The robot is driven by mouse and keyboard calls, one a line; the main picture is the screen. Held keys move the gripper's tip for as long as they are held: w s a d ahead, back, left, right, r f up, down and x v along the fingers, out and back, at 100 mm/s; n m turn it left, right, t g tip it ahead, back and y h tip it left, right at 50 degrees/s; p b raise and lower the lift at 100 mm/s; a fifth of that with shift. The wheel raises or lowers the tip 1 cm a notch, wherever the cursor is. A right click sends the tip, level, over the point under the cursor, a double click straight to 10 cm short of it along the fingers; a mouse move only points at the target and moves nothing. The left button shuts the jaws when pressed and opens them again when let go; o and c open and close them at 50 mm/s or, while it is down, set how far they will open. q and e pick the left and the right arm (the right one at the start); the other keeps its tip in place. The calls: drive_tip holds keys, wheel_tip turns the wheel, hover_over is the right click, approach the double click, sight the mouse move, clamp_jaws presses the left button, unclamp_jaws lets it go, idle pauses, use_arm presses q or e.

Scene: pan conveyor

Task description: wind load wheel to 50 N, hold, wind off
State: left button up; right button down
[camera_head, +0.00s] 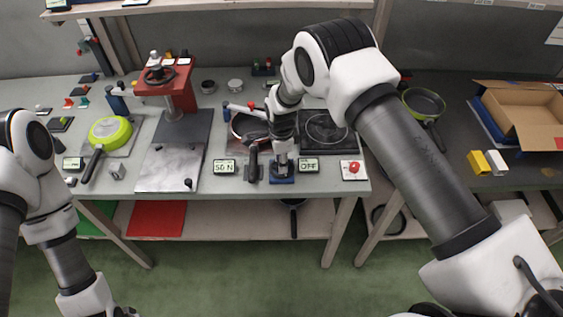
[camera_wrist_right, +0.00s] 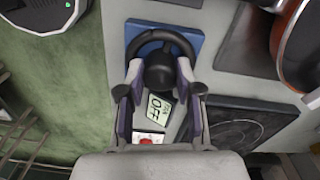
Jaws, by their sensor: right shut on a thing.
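The load wheel is a black ring with a round dark hub or knob (camera_wrist_right: 158,72) on a blue base (camera_wrist_right: 190,38), which also shows in the head view (camera_head: 282,181). My right gripper (camera_head: 283,158) points down over it. In the right wrist view its two fingers (camera_wrist_right: 158,95) are shut on the wheel's dark knob. A display reading 50 N (camera_head: 224,167) stands left of the wheel, and one reading OFF (camera_head: 308,164) stands right of it. A pan (camera_head: 246,124) lies behind, partly hidden by my arm. My left arm's fingers are outside the frame.
A red press (camera_head: 168,88) and a green pan (camera_head: 109,131) stand to the left. A red button box (camera_head: 353,170) is at the bench's front right. A dark hob plate (camera_head: 328,132) lies behind the OFF display. An open cardboard box (camera_head: 525,115) is far right.

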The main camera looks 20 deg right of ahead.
drive_tip(key=n, duration=0.1)
drive_tip(key=n+b, duration=0.1)
drive_tip(key=shift+s+f+n, duration=0.2)
drive_tip(key=shift+f+n, duration=0.1)
drive_tip(key=shift+f, duration=0.05)
drive_tip(key=n+b, duration=0.1)
drive_tip(key=n, duration=0.2)
drive_tip(key=shift+n+b, duration=0.3)
drive_tip(key=shift+b, duration=0.05)
drive_tip(key=n, duration=0.3)
drive_tip(key=shift+n+b, duration=0.3)
drive_tip(key=shift+b, duration=0.1)
drive_tip(key=n, duration=0.4)
drive_tip(key=shift+s+n, duration=0.1)
drive_tip(key=shift+n, duration=0.2)
drive_tip(key=n, duration=0.3)
drive_tip(key=shift+r+n, duration=0.1)
drive_tip(key=shift+n, duration=0.2)
drive_tip(key=n, duration=0.4)
drive_tip(key=shift+d+n, duration=0.1)
drive_tip(key=shift+n, duration=0.2)
drive_tip(key=n, duration=0.4)
drive_tip(key=shift+n+p, duration=0.45)
drive_tip(key=shift+n, duration=1.75)
